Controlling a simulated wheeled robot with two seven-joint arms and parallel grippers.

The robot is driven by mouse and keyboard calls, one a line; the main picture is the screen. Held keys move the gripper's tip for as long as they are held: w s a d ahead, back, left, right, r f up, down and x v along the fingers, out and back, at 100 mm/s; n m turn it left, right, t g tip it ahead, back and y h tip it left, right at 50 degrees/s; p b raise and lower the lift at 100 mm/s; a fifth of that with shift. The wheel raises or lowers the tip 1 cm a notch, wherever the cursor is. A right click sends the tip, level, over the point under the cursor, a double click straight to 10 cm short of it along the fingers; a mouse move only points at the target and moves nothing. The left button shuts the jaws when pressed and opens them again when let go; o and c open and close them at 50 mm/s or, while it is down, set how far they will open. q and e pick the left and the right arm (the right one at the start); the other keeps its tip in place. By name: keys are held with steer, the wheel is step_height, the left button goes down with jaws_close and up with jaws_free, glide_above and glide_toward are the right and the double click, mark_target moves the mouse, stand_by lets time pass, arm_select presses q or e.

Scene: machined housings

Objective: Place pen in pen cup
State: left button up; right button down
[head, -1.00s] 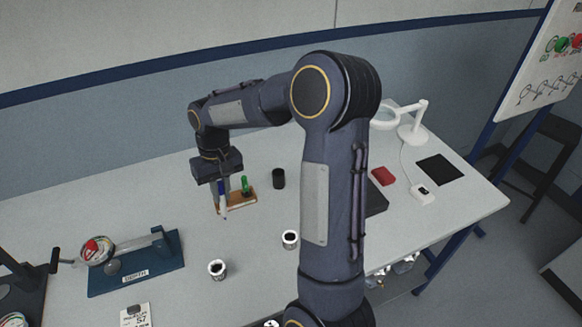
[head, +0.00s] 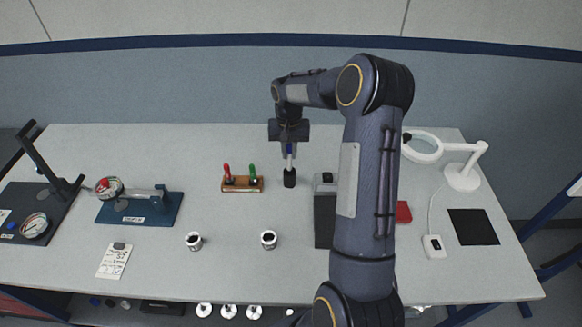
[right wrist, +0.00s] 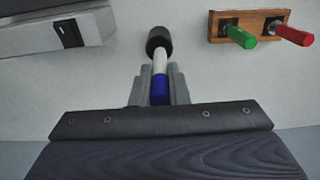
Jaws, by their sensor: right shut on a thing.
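The pen (head: 290,158) is white with a blue part and hangs roughly upright from my right gripper (head: 289,146), which is shut on it. In the right wrist view the pen (right wrist: 159,88) sits between the fingers (right wrist: 158,76). The small black pen cup (head: 290,181) stands on the table right below. It also shows in the right wrist view (right wrist: 159,38), beyond the pen's white end. The pen's lower end meets the cup's mouth in both views; I cannot tell how far inside it is. My left gripper is not in view.
A dark box (head: 325,222) stands to the right, partly behind my arm. Two small machined housings (head: 268,239) (head: 194,241) are nearer. A magnifier lamp (head: 463,176) is at right.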

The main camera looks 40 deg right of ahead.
mark_target(290, 169)
steer(key=shift+s+d+f+b, duration=0.1)
steer(key=shift+f+b, duration=0.2)
steer(key=shift+f, duration=0.5)
steer(key=shift+f+b, duration=0.9)
steer(key=shift+f, duration=0.6)
steer(key=shift+f, duration=0.15)
steer(key=c, duration=1.4)
jaws_free()
